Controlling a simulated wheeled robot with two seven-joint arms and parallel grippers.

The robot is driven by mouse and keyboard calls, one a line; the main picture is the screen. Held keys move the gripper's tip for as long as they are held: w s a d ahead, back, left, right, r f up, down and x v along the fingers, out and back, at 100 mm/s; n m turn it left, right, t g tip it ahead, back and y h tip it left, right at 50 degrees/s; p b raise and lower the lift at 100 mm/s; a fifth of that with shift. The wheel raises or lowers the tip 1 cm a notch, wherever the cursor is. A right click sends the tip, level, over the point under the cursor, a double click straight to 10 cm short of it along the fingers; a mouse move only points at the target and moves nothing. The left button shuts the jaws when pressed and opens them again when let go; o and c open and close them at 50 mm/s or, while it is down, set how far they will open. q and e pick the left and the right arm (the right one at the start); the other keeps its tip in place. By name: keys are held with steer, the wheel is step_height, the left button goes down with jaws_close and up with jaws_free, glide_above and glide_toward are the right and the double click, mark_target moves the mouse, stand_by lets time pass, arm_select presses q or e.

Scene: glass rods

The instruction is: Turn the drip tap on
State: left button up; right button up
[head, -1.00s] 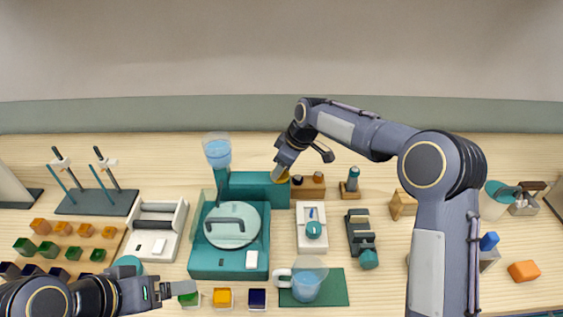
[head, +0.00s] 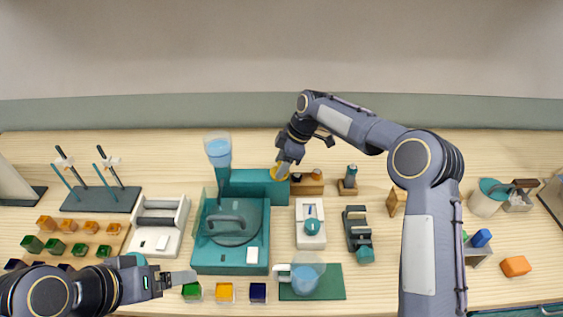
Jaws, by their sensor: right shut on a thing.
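The drip tap's yellow part (head: 280,172) shows at the right end of a teal block (head: 248,184), at the back of the bench. My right gripper (head: 283,168) reaches down from above and is shut on this tap, hiding much of it. A clear funnel-like vessel with blue liquid (head: 218,152) stands at the block's left end. A teal machine (head: 230,262) with a dark round disc (head: 231,222) sits in front of the block. My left gripper (head: 186,278) is low at the left, near a green cube, away from the tap. Its jaw opening cannot be made out.
A jug of blue liquid (head: 305,283) stands on a green mat (head: 335,285). A wooden block with knobs (head: 307,187) stands just right of the tap. A white device (head: 310,236) and a dark clamp-like device (head: 357,237) stand nearer. Bare bench lies behind the block.

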steer(key=o, duration=1)
steer(key=b+v, duration=0.1)
steer(key=v, duration=0.7)
